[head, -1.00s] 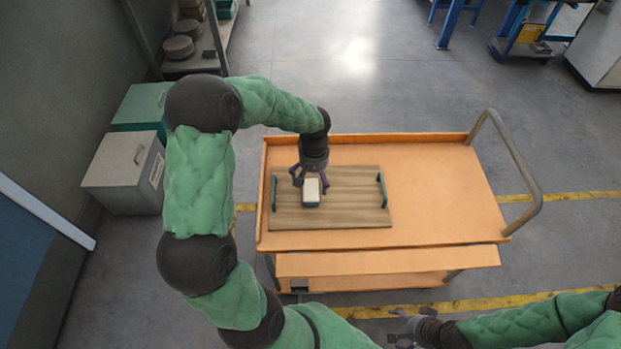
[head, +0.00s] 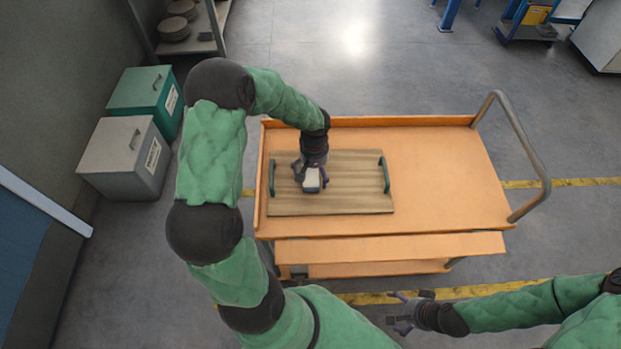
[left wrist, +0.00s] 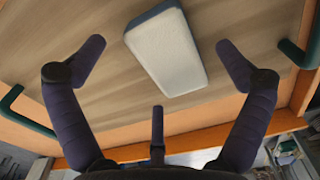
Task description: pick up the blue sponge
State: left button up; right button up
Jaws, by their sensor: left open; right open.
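The sponge (head: 312,179) has a pale top and a dark blue layer along its side. It lies on the wooden tray (head: 330,205), and in the left wrist view the sponge (left wrist: 165,50) shows its whitish face. My left gripper (head: 312,174) is just above it, partly covering it in the head view. In the left wrist view its fingers (left wrist: 160,62) are spread open on either side of the sponge, apart from it. My right gripper (head: 402,311) is open and empty, in front of the cart at the lower right.
The tray has a green handle at its left (head: 271,178) and right (head: 384,174). It stands on the orange cart (head: 440,190), whose right half is clear. A grey metal push handle (head: 522,150) rises at the cart's right end. Bins (head: 128,155) stand at the left.

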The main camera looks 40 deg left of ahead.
pick_arm(q)
notch_tip(320, 180, down, 2)
jog(key=shift+f, duration=0.2)
jog(key=c, duration=1)
jog(key=shift+r, duration=0.1)
